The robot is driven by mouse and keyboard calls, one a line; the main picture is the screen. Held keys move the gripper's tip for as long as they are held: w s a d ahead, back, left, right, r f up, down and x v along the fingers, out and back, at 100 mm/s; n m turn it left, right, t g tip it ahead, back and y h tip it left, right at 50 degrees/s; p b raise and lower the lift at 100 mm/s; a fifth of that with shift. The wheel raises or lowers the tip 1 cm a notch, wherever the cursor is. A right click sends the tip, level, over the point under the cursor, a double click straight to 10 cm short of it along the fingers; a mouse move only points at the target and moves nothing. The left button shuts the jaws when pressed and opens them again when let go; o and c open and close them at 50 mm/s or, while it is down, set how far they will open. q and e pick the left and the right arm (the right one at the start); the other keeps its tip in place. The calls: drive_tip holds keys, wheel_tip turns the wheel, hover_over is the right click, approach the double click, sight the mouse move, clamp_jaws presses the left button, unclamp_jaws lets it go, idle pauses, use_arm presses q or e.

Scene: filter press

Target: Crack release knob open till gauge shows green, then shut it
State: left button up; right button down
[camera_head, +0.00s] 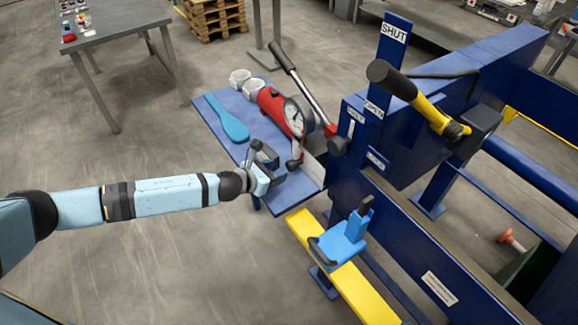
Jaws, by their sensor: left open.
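A red hand pump (270,100) with a long lever lies on a blue side shelf (222,125). Its round white gauge (298,117) faces me; the needle and any green zone are too small to read. A small dark knob (294,163), apparently the release knob, sits below the gauge at the pump's near end. My left gripper (268,160) is open, just left of this knob, with its fingers pointing toward it. A gap seems to show between them, though contact is hard to judge. My right gripper is not in view.
The blue press frame (410,130) with a yellow-and-black handle (420,98) stands right. A blue bracket (342,243) sits on a yellow rail (345,285).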

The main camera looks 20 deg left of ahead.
sight(288, 167)
use_arm(q)
drive_tip(key=x, duration=0.6)
drive_tip(key=shift+d, duration=0.1)
drive_tip(key=shift+c, duration=0.4)
